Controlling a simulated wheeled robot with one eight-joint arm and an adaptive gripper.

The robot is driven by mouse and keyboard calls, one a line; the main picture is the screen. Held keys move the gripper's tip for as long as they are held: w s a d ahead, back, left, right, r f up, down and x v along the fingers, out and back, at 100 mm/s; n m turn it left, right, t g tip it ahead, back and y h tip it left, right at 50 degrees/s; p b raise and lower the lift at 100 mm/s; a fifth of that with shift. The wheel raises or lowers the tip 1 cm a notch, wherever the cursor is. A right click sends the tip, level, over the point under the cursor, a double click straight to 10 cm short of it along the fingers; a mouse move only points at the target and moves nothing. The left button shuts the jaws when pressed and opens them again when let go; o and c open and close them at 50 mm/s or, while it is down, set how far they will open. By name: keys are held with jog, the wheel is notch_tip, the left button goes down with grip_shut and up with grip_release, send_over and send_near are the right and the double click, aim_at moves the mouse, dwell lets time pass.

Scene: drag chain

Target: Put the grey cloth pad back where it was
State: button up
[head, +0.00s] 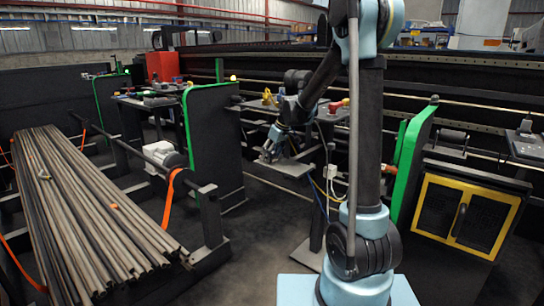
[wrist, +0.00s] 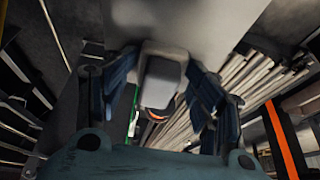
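A light grey, rounded pad (wrist: 163,78) sits between the two dark blue fingers of my gripper (wrist: 163,62) in the wrist view. A finger lies close along each side of it, and it looks held. In the head view my gripper (head: 270,150) points down at the near left edge of a small grey plate (head: 290,168). The plate also shows in the wrist view (wrist: 205,22), just beyond the fingertips. The pad is too small to make out clearly in the head view. I cannot tell whether it touches the plate.
Tool-covered stands (head: 150,100) stand behind to the left. A green-edged black panel (head: 215,140) stands left of the plate. A bundle of long bars (head: 85,215) fills the left. A black cabinet with yellow-framed doors (head: 465,215) stands right. Dark floor (head: 265,215) is open in front.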

jog(key=shift+r, duration=0.45)
jog(key=v, duration=1.1)
jog(key=s+d+m+h, duration=0.1)
jog(key=s+d+m, duration=0.1)
jog(key=s+d, duration=0.55)
jog(key=s+d+f+m+h, duration=0.1)
jog(key=s+d+f, duration=0.3)
jog(key=s, duration=0.6)
jog(key=s+d+f+m+h, duration=0.1)
jog(key=s+d+f+m, duration=0.3)
jog(key=s, duration=0.6)
jog(key=s+d+f+m, duration=0.3)
jog(key=s+d+f, duration=0.2)
jog(key=s, duration=0.5)
notch_tip(320, 180, down, 3)
jog(key=shift+s+r+g+h, duration=0.1)
jog(key=shift+s+g+h, duration=0.1)
jog(key=shift+g+h, duration=0.2)
